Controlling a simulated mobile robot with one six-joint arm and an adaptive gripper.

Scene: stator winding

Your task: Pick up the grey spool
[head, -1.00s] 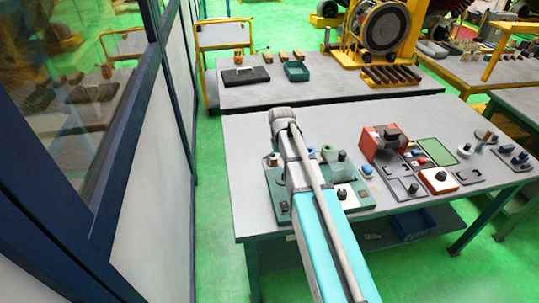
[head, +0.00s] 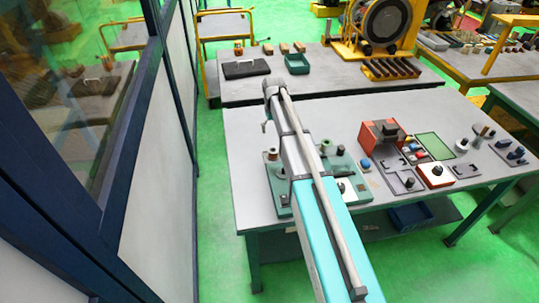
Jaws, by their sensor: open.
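A light grey, spool-like cylinder (head: 462,146) stands at the right of the near table, beside a brown-topped cylinder. It is small here, so I cannot be certain that it is the grey spool. A copper-coloured spool (head: 272,154) stands on the green board (head: 283,200), left of my arm. My arm reaches across this board and hides its middle. My gripper (head: 265,126) shows only in part at the arm's far end, above the bare back left of the near table. It is open, with nothing seen in it, and well apart from both spools.
The near table (head: 245,190) holds a red machine block (head: 380,136), a green mat (head: 434,146) and dark fixtures to the right. A back table carries a black case (head: 246,68) and a green bin (head: 297,64). A glazed partition stands left.

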